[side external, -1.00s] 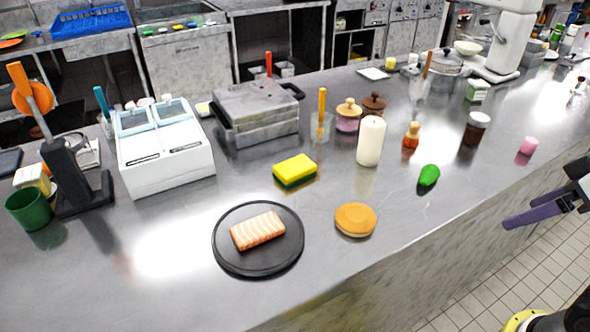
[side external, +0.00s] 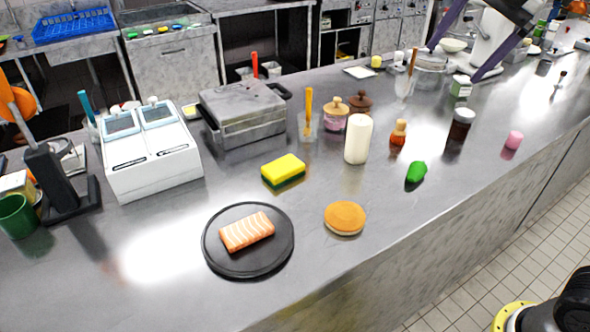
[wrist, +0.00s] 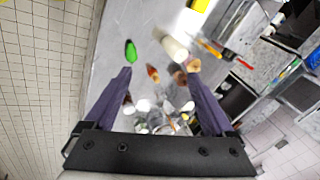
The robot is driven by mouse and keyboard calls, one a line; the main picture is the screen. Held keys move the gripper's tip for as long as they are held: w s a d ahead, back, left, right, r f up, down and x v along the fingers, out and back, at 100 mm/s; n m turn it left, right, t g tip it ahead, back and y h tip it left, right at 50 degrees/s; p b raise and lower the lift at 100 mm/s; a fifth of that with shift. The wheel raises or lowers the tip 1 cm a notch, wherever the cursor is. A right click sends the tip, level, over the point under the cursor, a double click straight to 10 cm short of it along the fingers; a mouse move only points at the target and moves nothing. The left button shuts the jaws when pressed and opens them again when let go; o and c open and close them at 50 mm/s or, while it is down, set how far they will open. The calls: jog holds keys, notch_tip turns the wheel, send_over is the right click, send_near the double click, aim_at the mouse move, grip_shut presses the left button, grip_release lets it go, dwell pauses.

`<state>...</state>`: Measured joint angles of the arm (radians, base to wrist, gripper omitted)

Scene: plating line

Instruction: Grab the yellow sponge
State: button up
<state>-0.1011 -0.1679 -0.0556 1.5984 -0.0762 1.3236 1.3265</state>
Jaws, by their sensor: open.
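The yellow sponge (side external: 284,167), with a green underside, lies flat on the steel counter near the middle of the side view. A yellow patch at the top edge of the wrist view, likely the sponge (wrist: 200,5), is cut off by the frame. My gripper (side external: 454,63) is at the upper right of the side view, well apart from the sponge. Its two purple fingers are spread wide with nothing held between them; they also show in the wrist view (wrist: 160,66).
A white candle (side external: 358,139) stands right of the sponge. A black plate (side external: 221,262) with a salmon piece (side external: 246,231) and a round bun (side external: 345,217) lie in front. A grey press (side external: 243,113) and a cup (side external: 308,126) stand behind. A green item (side external: 416,172) lies farther right.

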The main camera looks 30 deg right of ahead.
jog(key=w+a+m, duration=0.3)
jog(key=w+a, duration=0.1)
jog(key=w, duration=0.6)
jog(key=g, duration=0.3)
send_over(283, 166)
jog(key=shift+h, duration=0.3)
jog(key=f, duration=1.9)
jog(key=a+f, duration=0.1)
jog(key=f, duration=0.8)
jog(key=shift+s+f, duration=0.2)
jog(key=shift+s, duration=0.2)
jog(key=shift+d+x, duration=0.15)
jog(key=shift+x, duration=1.2)
jog(key=shift+d+x, duration=0.1)
jog(key=shift+x, duration=1.2)
jog(key=shift+s, duration=0.1)
jog(key=c, duration=1)
